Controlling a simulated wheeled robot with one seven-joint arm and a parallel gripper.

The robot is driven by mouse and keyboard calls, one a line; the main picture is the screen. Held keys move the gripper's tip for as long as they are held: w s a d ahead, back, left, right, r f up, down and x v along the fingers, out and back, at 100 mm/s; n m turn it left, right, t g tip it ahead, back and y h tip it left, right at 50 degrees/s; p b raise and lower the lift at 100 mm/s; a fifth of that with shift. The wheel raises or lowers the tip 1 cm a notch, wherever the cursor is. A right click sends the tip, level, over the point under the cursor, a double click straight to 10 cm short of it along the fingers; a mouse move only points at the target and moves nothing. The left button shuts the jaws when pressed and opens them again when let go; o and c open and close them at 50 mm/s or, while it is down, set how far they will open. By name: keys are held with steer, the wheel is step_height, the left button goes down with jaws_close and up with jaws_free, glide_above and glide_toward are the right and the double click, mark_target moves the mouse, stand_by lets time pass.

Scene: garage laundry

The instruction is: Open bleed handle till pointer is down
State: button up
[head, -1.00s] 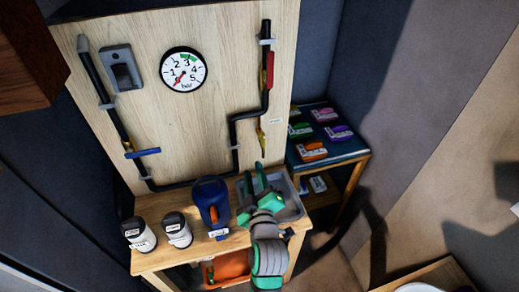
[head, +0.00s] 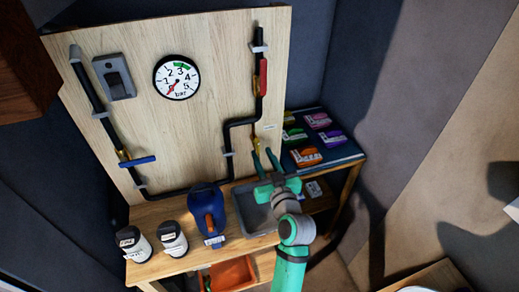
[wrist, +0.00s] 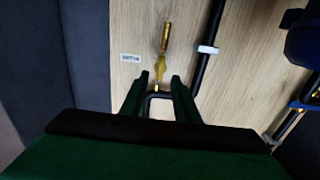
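A round white bar gauge (head: 176,77) is on the wooden board, its red pointer slanting down and left toward the low end. A small yellow valve with a slim lever (head: 255,142) is on the lower right of the board; it looks like the bleed handle. In the wrist view, this yellow valve (wrist: 164,52) stands upright beside a small white label. My gripper (head: 264,158) is open and empty just below the valve. In the wrist view my gripper's two green fingers (wrist: 159,80) are apart, with the valve ahead between their lines. I see no contact.
A red handle (head: 263,77) is on the right pipe and a blue handle (head: 138,161) on the left pipe. A side table holds coloured packs.

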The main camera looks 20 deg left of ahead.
mark_target(259, 147)
steer(key=shift+x, duration=1.95)
steer(key=shift+c, duration=0.3)
jaws_close()
steer(key=shift+m, duration=1.3)
steer(key=shift+o, duration=0.3)
jaws_free()
